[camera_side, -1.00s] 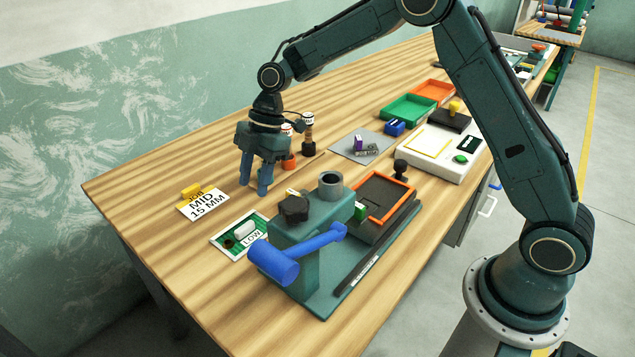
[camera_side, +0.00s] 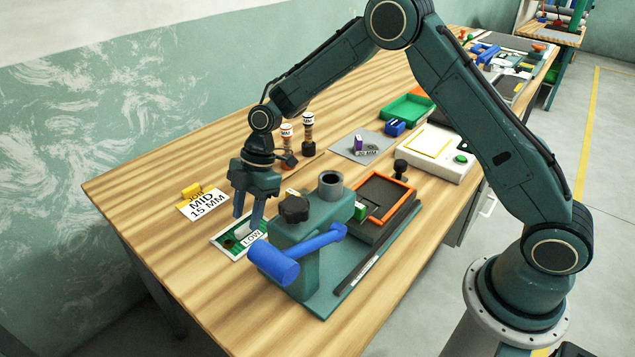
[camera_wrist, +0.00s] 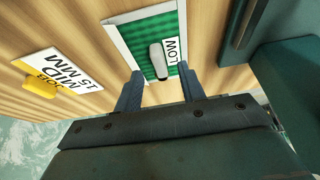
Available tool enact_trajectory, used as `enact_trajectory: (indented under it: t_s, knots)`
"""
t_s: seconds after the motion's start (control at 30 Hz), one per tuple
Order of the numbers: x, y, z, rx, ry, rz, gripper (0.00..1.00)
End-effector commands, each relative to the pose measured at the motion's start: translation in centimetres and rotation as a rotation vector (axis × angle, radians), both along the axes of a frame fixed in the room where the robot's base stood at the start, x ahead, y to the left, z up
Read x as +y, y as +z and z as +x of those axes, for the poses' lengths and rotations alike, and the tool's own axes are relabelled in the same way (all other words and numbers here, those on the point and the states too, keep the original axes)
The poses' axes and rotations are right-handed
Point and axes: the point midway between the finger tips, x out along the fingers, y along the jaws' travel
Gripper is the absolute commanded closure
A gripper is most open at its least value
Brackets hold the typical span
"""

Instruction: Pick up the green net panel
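The green net panel (camera_side: 237,249) lies flat on the wooden bench, with a white border, a white rounded piece on top and a card reading LOW. My gripper (camera_side: 248,216) points down above it, and its fingers hide part of it in the side view. In the wrist view the panel (camera_wrist: 138,36) is just ahead of my gripper (camera_wrist: 161,78). The two blue-grey fingers are apart with nothing held between them. They line up roughly with the panel's two long sides. I cannot tell the exact height of the fingertips above it.
A green press with a blue lever (camera_side: 290,258) stands close to the panel's right. A MID 15 MM card (camera_side: 202,204) with a yellow block lies to the left. Two small posts (camera_side: 307,135) stand behind my gripper. Bare wood lies in front of the panel.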

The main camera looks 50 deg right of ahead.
Motion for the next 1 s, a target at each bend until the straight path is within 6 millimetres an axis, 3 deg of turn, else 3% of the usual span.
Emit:
enact_trajectory:
  t_s: [0.23,0.77,0.97,1.0]
  knots:
    - [0.8,-2.0,0.0,0.001,0.0,-0.001,0.6]
    - [0.8,-2.1,0.0,0.0,0.0,-0.001,0.6]
    - [0.8,-2.1,0.0,0.0,0.0,-0.001,0.99]
    - [0.8,-2.1,0.0,0.0,-0.001,-0.001,1.0]
